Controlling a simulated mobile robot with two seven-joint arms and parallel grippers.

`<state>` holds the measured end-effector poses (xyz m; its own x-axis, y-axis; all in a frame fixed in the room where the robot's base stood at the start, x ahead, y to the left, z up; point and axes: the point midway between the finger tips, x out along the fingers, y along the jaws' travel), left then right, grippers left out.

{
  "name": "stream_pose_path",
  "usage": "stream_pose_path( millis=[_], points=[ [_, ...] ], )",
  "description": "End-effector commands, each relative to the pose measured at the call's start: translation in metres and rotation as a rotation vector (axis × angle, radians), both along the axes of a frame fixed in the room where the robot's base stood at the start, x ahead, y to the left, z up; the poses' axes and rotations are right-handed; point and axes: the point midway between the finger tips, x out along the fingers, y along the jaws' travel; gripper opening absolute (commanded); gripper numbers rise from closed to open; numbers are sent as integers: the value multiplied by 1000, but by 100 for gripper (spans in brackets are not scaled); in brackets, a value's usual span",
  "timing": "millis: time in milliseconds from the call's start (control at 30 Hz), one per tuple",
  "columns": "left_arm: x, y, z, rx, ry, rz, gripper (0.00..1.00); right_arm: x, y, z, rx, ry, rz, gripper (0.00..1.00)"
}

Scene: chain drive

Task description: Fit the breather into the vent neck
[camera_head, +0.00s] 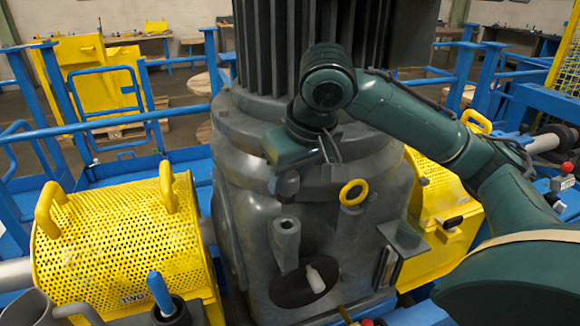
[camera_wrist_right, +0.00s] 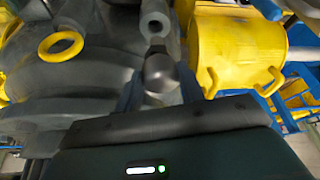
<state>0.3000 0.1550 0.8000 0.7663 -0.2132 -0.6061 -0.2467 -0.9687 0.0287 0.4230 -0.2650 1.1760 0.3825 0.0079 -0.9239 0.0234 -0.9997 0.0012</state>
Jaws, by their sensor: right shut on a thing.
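The breather (camera_head: 284,184) is a dark grey, rounded cap at the front of the large grey gearbox housing. My right gripper (camera_head: 302,170) is shut on it, above the vent neck (camera_head: 286,228). The vent neck is a grey upright tube with an open hole in its top. The breather is apart from the neck, with a visible gap below it. In the right wrist view the breather (camera_wrist_right: 161,74) shows as a rounded knob, with the neck (camera_wrist_right: 155,22) beyond it. The breather's lower end is hard to make out. My left gripper is not in view.
A yellow ring (camera_head: 354,192) stands out from the housing right of the breather. A perforated yellow guard (camera_head: 120,245) is at the left. A small pale bottle-shaped piece (camera_head: 316,279) lies in a dark round recess below the neck. A blue-handled tool (camera_head: 160,292) stands at the lower left.

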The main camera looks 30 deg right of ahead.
Motion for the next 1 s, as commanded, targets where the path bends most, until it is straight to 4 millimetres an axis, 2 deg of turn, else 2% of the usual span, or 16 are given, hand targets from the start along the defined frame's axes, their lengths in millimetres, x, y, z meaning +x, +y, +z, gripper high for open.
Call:
stream_pose_path(
  millis=[100, 300, 1000],
  points=[
    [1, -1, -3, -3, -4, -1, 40, 0, 0, -11, 0, 2, 0, 14],
    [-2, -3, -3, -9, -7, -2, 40, 0, 0, -18, 0, 0, 0, 14],
    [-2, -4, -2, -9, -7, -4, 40, 0, 0, -18, 0, 0, 0, 14]
  ],
)
